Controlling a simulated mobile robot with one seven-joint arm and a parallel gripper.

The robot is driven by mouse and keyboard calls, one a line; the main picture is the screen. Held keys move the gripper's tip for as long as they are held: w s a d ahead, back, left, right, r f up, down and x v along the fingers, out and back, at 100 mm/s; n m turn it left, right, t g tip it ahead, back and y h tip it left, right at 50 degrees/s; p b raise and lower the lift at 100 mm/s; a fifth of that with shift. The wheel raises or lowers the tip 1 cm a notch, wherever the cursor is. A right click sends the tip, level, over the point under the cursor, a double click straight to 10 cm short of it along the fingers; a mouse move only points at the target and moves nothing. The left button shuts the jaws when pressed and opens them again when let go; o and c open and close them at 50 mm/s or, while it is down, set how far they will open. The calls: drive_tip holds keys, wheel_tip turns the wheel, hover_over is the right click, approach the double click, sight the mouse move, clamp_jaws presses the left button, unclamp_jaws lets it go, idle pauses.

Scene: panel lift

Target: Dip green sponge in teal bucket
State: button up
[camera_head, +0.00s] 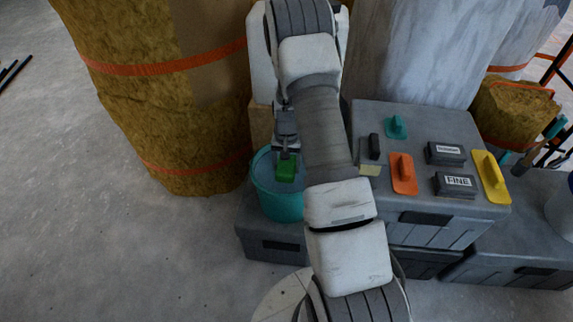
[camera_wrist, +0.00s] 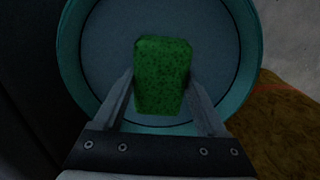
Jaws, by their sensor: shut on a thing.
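The green sponge (camera_head: 287,170) is held in my gripper (camera_head: 286,158) over the opening of the teal bucket (camera_head: 278,205). In the wrist view the gripper (camera_wrist: 160,100) is shut on the sponge (camera_wrist: 162,75), with one finger on each side. The sponge shows inside the outline of the bucket's rim (camera_wrist: 243,25), in front of a flat grey-blue surface within the bucket. I cannot tell whether the sponge touches that surface. My arm hides part of the bucket's right side in the head view.
The bucket stands on a low grey case (camera_head: 258,240). To the right, a larger grey case (camera_head: 440,205) bears an orange float (camera_head: 403,174), a yellow float (camera_head: 490,178), a teal tool (camera_head: 396,127) and dark labelled blocks (camera_head: 455,185). Strapped yellow-brown bales (camera_head: 150,110) stand behind left.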

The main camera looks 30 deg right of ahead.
idle(0.4)
drive_tip(key=shift+r+p, duration=2.9)
drive_tip(key=shift+r, duration=1.4)
